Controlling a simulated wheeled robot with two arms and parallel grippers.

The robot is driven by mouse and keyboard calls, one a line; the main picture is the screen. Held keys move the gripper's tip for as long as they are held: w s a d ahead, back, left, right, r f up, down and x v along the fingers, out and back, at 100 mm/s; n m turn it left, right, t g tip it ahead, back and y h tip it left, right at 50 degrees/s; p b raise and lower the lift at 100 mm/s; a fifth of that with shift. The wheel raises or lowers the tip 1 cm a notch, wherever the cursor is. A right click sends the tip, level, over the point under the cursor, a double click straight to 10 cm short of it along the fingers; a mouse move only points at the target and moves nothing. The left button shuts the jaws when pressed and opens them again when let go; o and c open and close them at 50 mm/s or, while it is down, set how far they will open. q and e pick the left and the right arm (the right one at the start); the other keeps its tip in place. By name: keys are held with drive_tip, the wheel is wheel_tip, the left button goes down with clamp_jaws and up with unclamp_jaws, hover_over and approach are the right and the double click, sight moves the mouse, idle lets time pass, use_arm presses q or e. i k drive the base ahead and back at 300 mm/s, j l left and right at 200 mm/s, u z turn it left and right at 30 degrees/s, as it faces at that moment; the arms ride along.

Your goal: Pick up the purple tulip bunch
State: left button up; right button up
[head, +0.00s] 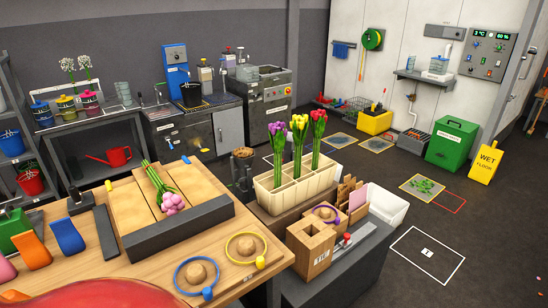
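The purple tulip bunch (277,128) stands upright in a cream divided crate (292,202), at the left of the crate's bunches. Its green stems go down into a compartment; their lower ends are hidden. A yellow tulip bunch (299,123) stands just right of it and a red tulip bunch (318,116) stands farther right in the same crate. A pink tulip bunch (173,202) lies on a wooden board on the table, stems pointing away. Neither of my grippers is in view.
The wooden table (95,283) holds a blue ring (177,276) and a yellow ring (262,238) around round wooden pieces. A wooden box (311,246) stands in front of the crate.

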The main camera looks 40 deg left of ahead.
sight(279, 131)
drive_tip(key=i+l+u, duration=0.1)
drive_tip(key=i+u, duration=0.2)
drive_tip(key=u, duration=0.2)
drive_tip(key=i+l+u, duration=0.2)
drive_tip(key=u, duration=0.3)
drive_tip(key=i+l+u, duration=0.55)
drive_tip(key=l+u, duration=0.2)
drive_tip(key=u, duration=0.2)
